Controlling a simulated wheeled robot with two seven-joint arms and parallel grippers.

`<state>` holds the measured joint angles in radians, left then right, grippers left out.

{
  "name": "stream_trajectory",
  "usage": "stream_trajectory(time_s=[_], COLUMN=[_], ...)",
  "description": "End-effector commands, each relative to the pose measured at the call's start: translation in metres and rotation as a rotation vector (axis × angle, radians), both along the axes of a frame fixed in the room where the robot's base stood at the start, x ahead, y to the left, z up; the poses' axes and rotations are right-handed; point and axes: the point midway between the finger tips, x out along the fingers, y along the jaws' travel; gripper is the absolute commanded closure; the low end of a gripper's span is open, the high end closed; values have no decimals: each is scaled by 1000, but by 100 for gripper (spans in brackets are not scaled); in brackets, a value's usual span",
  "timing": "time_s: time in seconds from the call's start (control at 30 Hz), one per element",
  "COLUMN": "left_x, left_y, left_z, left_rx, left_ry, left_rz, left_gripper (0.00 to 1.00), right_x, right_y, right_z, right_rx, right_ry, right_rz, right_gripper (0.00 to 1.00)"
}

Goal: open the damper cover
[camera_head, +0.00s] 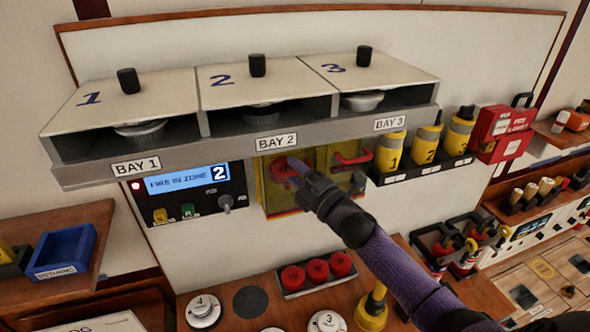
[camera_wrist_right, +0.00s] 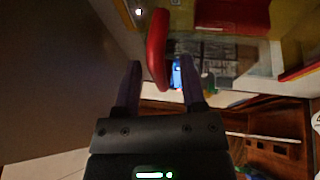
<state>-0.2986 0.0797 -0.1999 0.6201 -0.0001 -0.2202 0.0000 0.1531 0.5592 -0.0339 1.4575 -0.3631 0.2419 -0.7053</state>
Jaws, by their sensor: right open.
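A see-through yellow cover (camera_head: 277,199) sits on the wall below the BAY 2 label, and I take it as the damper cover. A red handle (camera_head: 281,168) shows at its upper part. A second red handle (camera_head: 352,159) is to the right, on a yellow-green panel. My right gripper (camera_head: 296,167) reaches up to the left handle and partly hides it. In the right wrist view, the open right gripper (camera_wrist_right: 162,72) has a red bar (camera_wrist_right: 157,48) between its fingers. I cannot tell whether they touch it. My left gripper is out of view.
The bay shelf (camera_head: 240,147) juts out just above. A display panel (camera_head: 189,192) reading FIRE IN ZONE 2 is at left. Yellow bottles (camera_head: 391,153) stand at right. Red knobs (camera_head: 317,270) sit in a tray below. My right arm crosses the lower right.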

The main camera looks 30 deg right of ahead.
Motion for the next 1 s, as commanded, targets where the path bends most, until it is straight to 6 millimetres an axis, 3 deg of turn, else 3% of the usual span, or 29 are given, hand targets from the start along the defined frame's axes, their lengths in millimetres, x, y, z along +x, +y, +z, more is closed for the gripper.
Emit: stream_trajectory(time_s=[0.23, 0.4, 0.5, 1.0], left_x=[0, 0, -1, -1], left_y=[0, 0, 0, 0], left_z=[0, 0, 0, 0], left_rx=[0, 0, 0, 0], left_ry=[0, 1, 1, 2], left_rz=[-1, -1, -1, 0], left_gripper=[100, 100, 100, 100], right_x=[1, 1, 1, 1], right_y=[0, 0, 0, 0], right_z=[0, 0, 0, 0], right_rx=[1, 1, 1, 1], right_ry=[0, 1, 1, 1], right_rz=[0, 0, 0, 0], right_gripper=[47, 83, 100, 100])
